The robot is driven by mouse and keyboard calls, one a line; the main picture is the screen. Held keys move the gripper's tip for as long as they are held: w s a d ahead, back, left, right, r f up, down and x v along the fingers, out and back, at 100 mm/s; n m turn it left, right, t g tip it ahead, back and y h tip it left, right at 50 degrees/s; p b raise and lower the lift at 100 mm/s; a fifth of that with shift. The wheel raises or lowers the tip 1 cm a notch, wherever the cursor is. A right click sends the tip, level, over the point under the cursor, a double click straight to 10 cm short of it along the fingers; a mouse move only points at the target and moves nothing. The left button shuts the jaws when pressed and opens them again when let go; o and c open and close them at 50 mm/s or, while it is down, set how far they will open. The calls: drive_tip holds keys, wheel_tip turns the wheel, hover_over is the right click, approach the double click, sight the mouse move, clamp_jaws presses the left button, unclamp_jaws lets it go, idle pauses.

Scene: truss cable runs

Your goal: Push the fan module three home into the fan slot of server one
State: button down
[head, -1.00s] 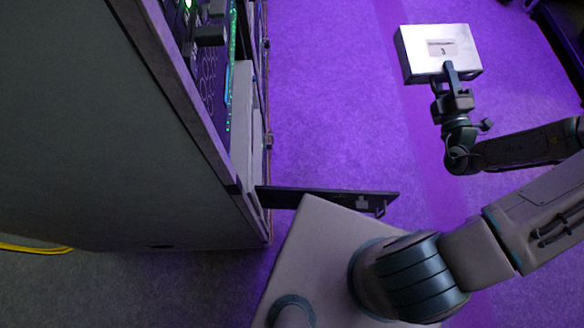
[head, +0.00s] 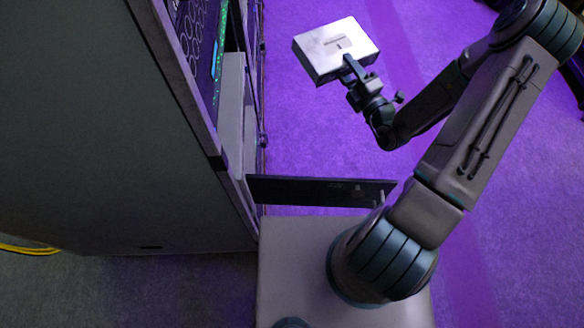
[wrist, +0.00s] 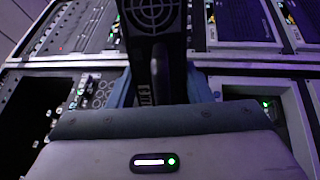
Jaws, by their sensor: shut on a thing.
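The fan module three (head: 315,58) is a flat, pale metal box with a small label on its upper face. In the head view it is held out over the purple floor, to the right of the rack and apart from it. My gripper (head: 350,68) is shut on its near edge. In the wrist view the module (wrist: 153,55) is a dark narrow piece with a round fan grille and a sideways label, between my bluish fingers. Rack equipment shows beyond it. I cannot tell which opening is the fan slot of server one.
The tall grey rack (head: 100,130) fills the left of the head view, with lit equipment (head: 205,30) on its front. A dark panel (head: 300,190) sticks out from the rack's front, low in the picture. Open purple floor (head: 300,120) lies between rack and arm.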

drive_tip(key=a+f+n+g+y+b, duration=0.2)
drive_tip(key=a+f+g+b, duration=0.1)
drive_tip(key=f+b, duration=1.95)
drive_tip(key=s+a+f+n+g+y+b, duration=0.1)
drive_tip(key=s+a+f+n+g+y, duration=0.2)
drive_tip(key=s+a+n+g, duration=0.2)
drive_tip(key=s+a+f+n+g+y+b, duration=0.1)
drive_tip(key=s+a+f+n+g+y, duration=0.2)
drive_tip(key=a+g, duration=0.7)
drive_tip(key=shift+s+a+n+g, duration=0.3)
drive_tip(key=shift+s+a+n, duration=0.85)
drive_tip(key=shift+s, duration=1)
drive_tip(key=shift+s+d+p, duration=0.1)
drive_tip(key=shift+d+p, duration=0.15)
drive_tip(key=shift+p, duration=0.5)
drive_tip(key=shift+a, duration=0.25)
drive_tip(key=shift+a, duration=0.7)
drive_tip(key=shift+s+a+p, duration=0.1)
drive_tip(key=shift+a+p, duration=0.7)
drive_tip(key=shift+a, duration=0.2)
